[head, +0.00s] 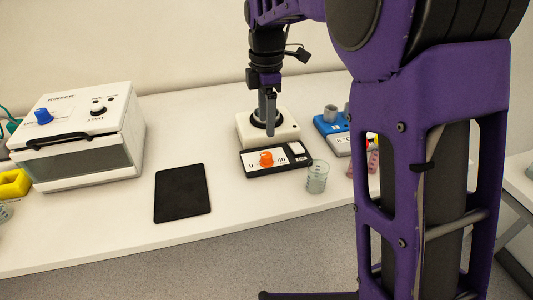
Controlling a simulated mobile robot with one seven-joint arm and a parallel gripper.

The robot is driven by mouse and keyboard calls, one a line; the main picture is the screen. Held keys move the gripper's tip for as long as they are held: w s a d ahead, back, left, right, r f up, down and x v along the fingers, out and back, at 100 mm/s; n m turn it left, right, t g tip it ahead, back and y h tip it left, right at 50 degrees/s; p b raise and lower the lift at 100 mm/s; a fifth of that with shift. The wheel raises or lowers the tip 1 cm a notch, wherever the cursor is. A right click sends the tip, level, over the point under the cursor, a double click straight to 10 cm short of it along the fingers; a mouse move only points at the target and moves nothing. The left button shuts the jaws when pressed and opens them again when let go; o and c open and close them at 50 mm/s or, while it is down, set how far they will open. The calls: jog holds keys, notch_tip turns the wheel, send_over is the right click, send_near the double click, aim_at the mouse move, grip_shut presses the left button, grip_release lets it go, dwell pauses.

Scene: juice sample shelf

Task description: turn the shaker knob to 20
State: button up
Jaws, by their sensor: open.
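The shaker (290,131) is a white box with a round black top, standing near the middle of the table. At its front is a black panel (255,171) with an orange knob (266,159). A 0 is printed left of the knob and a 40 right of it. The knob's exact setting is too small to read. My gripper (268,118) points down over the round black top, behind the knob and apart from it. It is open and empty. Its fingers overlap in this view and hide part of the top.
A white oven-like box (80,165) with a blue knob stands at the left. A black mat (182,193) lies left of the shaker. A clear beaker (317,177) stands close to the panel's right side. A blue device (331,126) stands behind right.

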aim_at(267, 154)
notch_tip(267, 154, down, 10)
jog(key=shift+f+b, duration=0.15)
jog(key=shift+b, duration=0.55)
grip_shut()
